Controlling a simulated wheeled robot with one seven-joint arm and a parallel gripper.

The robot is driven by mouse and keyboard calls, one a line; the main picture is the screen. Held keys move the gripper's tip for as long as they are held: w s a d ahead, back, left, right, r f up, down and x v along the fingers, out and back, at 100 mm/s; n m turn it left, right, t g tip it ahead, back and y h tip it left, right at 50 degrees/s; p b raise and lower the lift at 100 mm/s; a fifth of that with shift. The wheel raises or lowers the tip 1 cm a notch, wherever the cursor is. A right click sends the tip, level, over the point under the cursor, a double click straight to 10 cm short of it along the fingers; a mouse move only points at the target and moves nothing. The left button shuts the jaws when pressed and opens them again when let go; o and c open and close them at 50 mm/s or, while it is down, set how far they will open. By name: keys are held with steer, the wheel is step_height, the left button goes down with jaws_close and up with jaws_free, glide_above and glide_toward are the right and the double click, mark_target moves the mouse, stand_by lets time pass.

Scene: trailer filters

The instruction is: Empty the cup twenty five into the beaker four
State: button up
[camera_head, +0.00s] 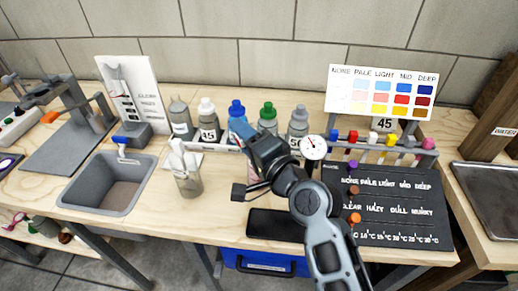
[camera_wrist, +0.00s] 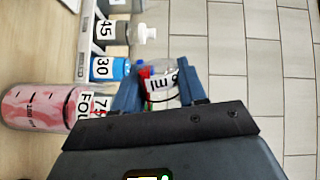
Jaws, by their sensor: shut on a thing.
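My gripper (camera_head: 245,135) is raised above the bench in front of the bottle row. The beaker four (camera_wrist: 38,108), marked "FOU", holds pink liquid and shows at the left of the wrist view, beside the gripper and apart from the cup. In the head view only a pink sliver of the beaker (camera_head: 252,173) shows under my gripper.
Several capped bottles stand in a row behind, including a blue one (camera_head: 237,109) and a green one (camera_head: 268,116). A jar (camera_head: 188,184) with white items stands left, beside the sink (camera_head: 110,183). A dark chart board (camera_head: 390,205) lies right. A dial gauge (camera_head: 313,147) is near my wrist.

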steer(key=shift+w+d+r+m+t+y, duration=0.15)
steer(key=shift+r+m, duration=0.15)
steer(key=shift+m, duration=0.6)
steer(key=shift+w+d+r+m+t+y, duration=0.15)
steer(key=shift+r+m, duration=0.1)
steer(key=shift+m, duration=0.65)
stand_by(2.5)
steer(key=shift+d+f+m+b, duration=0.15)
steer(key=shift+f+m+b, duration=0.4)
steer(key=shift+m, duration=0.35)
stand_by(1.1)
steer(key=shift+w+d+r+m+t, duration=0.15)
steer(key=shift+m+t, duration=0.25)
steer(key=shift+m, duration=0.5)
stand_by(0.9)
